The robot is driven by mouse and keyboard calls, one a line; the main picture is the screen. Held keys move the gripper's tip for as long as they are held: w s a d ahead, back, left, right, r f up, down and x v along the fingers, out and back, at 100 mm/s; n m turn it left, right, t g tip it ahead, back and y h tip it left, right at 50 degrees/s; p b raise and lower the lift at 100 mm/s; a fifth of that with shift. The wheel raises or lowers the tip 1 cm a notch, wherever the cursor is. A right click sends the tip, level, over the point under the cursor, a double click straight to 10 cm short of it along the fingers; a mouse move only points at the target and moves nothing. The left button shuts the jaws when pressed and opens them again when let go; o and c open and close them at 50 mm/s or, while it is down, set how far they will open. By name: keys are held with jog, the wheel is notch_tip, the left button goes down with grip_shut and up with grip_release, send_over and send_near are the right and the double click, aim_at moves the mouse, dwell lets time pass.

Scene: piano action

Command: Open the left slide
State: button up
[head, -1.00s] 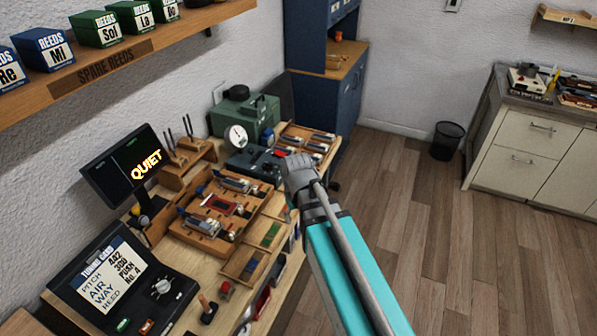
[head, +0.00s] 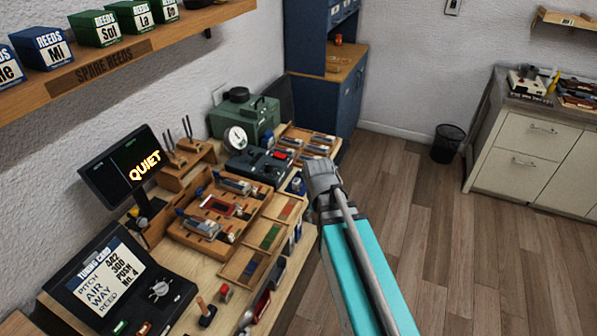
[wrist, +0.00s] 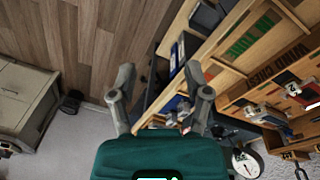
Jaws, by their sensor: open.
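On the bench, a wooden fixture (head: 190,240) holds a red piece (head: 219,207) in its middle. One silver and blue slide-like part (head: 236,185) sits at its far end and another (head: 202,227) at its near end. I cannot tell which is the left slide, or whether either is open. My gripper (head: 322,168) is in the air beyond the bench's right edge, apart from the fixture. In the wrist view my gripper (wrist: 160,80) has its two fingers spread, with nothing between them. Part of the fixture (wrist: 275,105) shows at the right there.
A tray with coloured strips (head: 264,240) lies between the fixture and the bench's right edge. A green machine (head: 250,115) with a gauge (head: 236,138) stands behind. A tuning card console (head: 120,285) is at the near left. The floor (head: 440,235) to the right is clear.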

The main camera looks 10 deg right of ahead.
jog(key=w+a+r+m+t+h, duration=0.1)
jog(key=w, duration=0.8)
jog(key=w+a+r+m+t+h, duration=0.1)
jog(key=w+a+m+t+h, duration=0.1)
jog(key=w, duration=0.8)
jog(key=shift+s+a, duration=0.1)
jog(key=s+d+f+n+g+y, duration=0.1)
jog(key=s+n+y, duration=0.1)
jog(key=s, duration=0.9)
jog(key=s+d+f+n+g+y, duration=0.1)
jog(key=s+d+n+g, duration=0.1)
jog(key=s, duration=1)
jog(key=shift+s+g+y, duration=0.2)
jog(key=shift+g+y, duration=0.1)
jog(key=shift+y, duration=0.1)
